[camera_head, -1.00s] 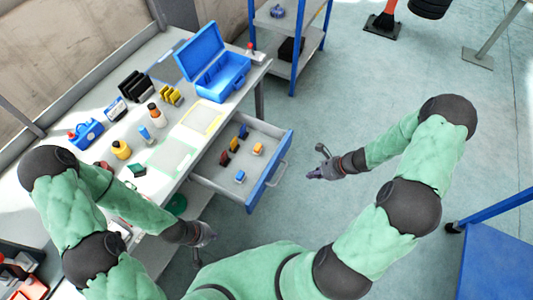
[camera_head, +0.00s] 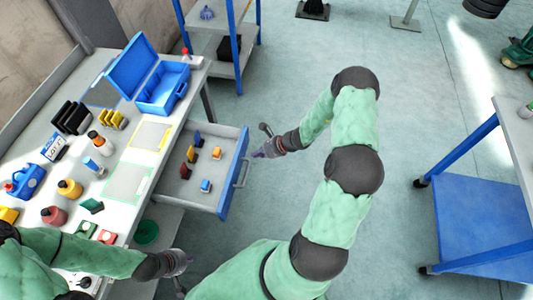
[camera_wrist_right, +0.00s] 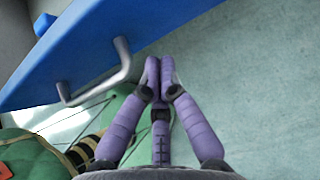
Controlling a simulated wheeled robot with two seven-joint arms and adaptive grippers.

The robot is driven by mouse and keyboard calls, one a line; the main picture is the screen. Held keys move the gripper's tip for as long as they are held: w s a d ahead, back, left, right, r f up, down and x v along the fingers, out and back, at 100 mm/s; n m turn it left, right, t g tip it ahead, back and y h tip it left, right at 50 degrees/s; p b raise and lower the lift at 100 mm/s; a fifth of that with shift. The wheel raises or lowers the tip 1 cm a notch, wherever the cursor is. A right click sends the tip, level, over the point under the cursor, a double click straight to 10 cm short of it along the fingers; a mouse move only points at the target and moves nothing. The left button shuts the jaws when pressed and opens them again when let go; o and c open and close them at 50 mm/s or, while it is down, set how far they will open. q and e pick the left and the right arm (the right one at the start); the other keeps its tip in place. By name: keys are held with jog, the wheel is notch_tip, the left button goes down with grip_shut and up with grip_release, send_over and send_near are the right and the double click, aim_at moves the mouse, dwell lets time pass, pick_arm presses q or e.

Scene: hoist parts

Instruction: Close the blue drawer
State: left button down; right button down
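The blue-fronted drawer (camera_head: 234,177) is pulled out from the workbench, with small coloured blocks inside. Its grey handle (camera_head: 243,172) is on the outer face; the blue front (camera_wrist_right: 75,65) and handle (camera_wrist_right: 98,80) also show in the right wrist view. My right gripper (camera_head: 258,152) is just outside the drawer front, near the handle's far end. In the wrist view its purple fingers (camera_wrist_right: 159,68) are together and empty, with the tips beside the handle; contact is unclear. My left gripper (camera_head: 182,262) is low by the bench's near side, its fingers too small to read.
The workbench (camera_head: 172,92) carries an open blue toolbox (camera_head: 163,90), bottles and small parts. A blue-posted shelf (camera_head: 238,50) stands behind. A blue-and-grey cart (camera_head: 480,220) is at right. The floor between is clear.

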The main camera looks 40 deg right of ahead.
aim_at(216, 148)
jog(key=shift+w+a+r, duration=0.1)
jog(key=shift+w+a, duration=0.75)
jog(key=shift+w, duration=0.2)
jog(key=shift+w+a+b, duration=0.25)
jog(key=shift+b, duration=0.05)
jog(key=w+a, duration=0.2)
jog(key=w, duration=0.1)
jog(key=w+a+b, duration=0.1)
jog(key=w+a, duration=0.2)
jog(key=w+a+b, duration=0.1)
jog(key=w+a, duration=0.2)
jog(key=shift+w+a, duration=0.25)
jog(key=shift+w, duration=0.1)
jog(key=w+a, duration=0.2)
jog(key=w, duration=0.1)
jog(key=w+a+p, duration=0.1)
jog(key=w+a, duration=0.5)
jog(key=shift+w, duration=0.35)
jog(key=shift+w+a+r+p, duration=0.1)
jog(key=shift+w+a+p, duration=0.25)
jog(key=shift+w+a, duration=0.3)
jog(key=shift+d, duration=0.15)
